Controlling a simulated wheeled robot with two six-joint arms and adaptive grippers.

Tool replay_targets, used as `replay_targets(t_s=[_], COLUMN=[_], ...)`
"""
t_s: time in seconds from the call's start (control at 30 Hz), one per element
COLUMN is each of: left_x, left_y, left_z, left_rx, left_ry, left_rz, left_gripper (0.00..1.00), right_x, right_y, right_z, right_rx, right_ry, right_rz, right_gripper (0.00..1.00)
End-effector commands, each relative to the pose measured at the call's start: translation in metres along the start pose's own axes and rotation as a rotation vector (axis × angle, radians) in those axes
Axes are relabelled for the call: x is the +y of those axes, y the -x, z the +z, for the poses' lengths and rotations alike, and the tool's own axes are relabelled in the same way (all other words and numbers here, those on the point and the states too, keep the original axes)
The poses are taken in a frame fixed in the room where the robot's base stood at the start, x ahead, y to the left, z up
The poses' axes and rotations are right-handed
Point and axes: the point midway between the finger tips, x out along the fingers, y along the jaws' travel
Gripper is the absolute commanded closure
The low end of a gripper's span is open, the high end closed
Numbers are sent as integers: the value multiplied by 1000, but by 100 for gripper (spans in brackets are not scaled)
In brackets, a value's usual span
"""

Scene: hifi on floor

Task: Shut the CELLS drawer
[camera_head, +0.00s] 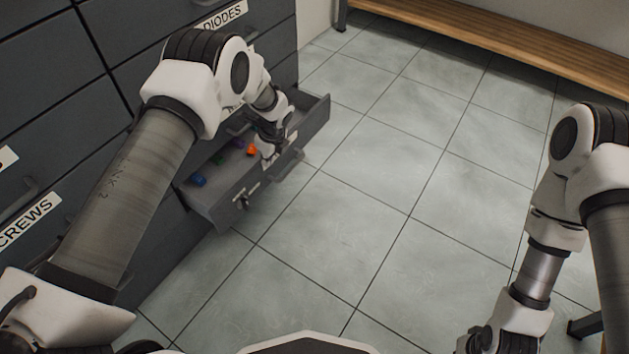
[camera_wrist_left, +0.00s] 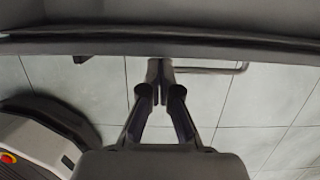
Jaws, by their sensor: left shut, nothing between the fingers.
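A grey drawer (camera_head: 215,203) stands pulled out from the lower part of the dark cabinet, with several small coloured pieces inside. Its label is hidden, so I cannot read CELLS on it. My left gripper (camera_head: 268,152) is at the drawer's front panel, near its bar handle (camera_head: 287,166). In the left wrist view the left gripper (camera_wrist_left: 160,68) is shut and empty, its tips close to the drawer's front edge (camera_wrist_left: 160,45) and beside the handle (camera_wrist_left: 212,70). I cannot tell whether they touch. Only part of my right gripper (camera_head: 480,342) shows, low at the right.
The cabinet has other closed drawers, with labels reading DIODES (camera_head: 222,15) and SCREWS (camera_head: 28,222). A wooden bench (camera_head: 510,38) stands along the back wall. The tiled floor (camera_head: 370,210) in front of the drawer is clear.

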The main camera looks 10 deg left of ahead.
Motion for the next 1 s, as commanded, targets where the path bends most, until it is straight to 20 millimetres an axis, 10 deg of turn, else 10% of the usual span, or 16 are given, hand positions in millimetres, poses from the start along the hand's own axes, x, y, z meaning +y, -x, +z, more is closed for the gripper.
replay_targets(t_s=[0.4, 1.0], left_x=[0, 2], left_y=[-10, -1], left_z=[40, 25], left_rx=[0, 0], left_ry=[0, -2], left_rz=[-1, 0], left_gripper=[100, 100], right_x=[0, 0], right_y=[0, 16], right_z=[0, 0], right_rx=[0, 0], right_ry=[0, 0], right_rz=[0, 0], right_gripper=[100, 100])
